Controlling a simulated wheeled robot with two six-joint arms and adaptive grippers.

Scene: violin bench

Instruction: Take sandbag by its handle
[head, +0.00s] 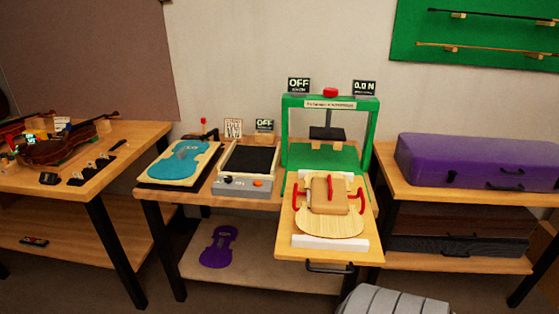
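A tan block-shaped bag, which looks like the sandbag (339,204), lies on a pale violin-shaped wooden plate (325,225). Red clamp-like pieces stand to the left (299,198) and right (358,201) of the bag. The plate rests over white blocks on a pulled-out wooden drawer board (365,250) in front of the green press. Neither of my grippers is in view.
The green press frame (287,135) stands behind the board, with a dark pressing block (327,133). A grey control box with a black top (246,184) and a blue violin form (183,162) are to the left. A purple case (475,162) lies on the right table.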

